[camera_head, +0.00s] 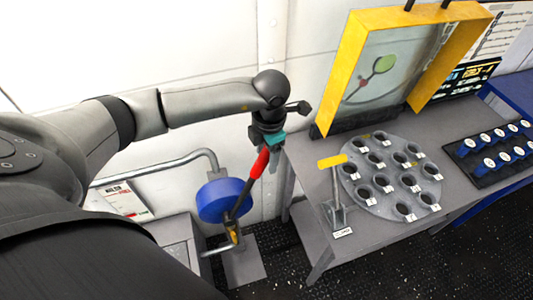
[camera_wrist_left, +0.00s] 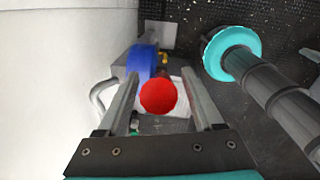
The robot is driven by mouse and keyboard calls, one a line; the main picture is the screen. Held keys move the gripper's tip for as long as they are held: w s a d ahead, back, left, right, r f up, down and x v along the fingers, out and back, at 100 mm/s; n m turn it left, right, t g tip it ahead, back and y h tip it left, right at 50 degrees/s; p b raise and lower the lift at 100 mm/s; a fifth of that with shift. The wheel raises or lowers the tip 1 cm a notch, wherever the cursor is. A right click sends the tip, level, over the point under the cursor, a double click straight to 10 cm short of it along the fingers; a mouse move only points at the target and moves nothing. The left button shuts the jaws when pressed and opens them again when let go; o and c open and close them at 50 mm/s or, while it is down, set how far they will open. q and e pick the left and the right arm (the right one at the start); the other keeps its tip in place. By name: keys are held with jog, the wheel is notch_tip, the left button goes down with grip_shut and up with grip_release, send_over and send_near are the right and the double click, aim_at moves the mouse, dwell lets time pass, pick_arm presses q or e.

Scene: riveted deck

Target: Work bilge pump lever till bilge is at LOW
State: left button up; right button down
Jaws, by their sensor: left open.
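The pump lever has a red grip (camera_head: 258,165) on a dark rod, rising from beside the blue round pump body (camera_head: 222,200) and leaning right. In the left wrist view the red grip (camera_wrist_left: 158,96) shows end-on between the fingers, with the blue body (camera_wrist_left: 141,60) beyond it. My left gripper (camera_head: 268,147) points down over the top of the grip. It is open, its fingers on either side of the grip with gaps visible. A white plate with dark and red print (camera_head: 126,199) is left of the pump; its text is too small to read. My right gripper is out of view.
A grey bench (camera_head: 375,230) stands right of the pump, with a yellow-handled lever (camera_head: 333,161), a round plate with holes (camera_head: 372,192) and a yellow-framed panel (camera_head: 350,50). A grey pipe (camera_head: 150,168) runs along the white wall. Dark floor lies below.

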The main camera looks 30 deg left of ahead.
pick_arm(q)
jog(key=shift+c, duration=0.4)
grip_shut()
dwell(0.9)
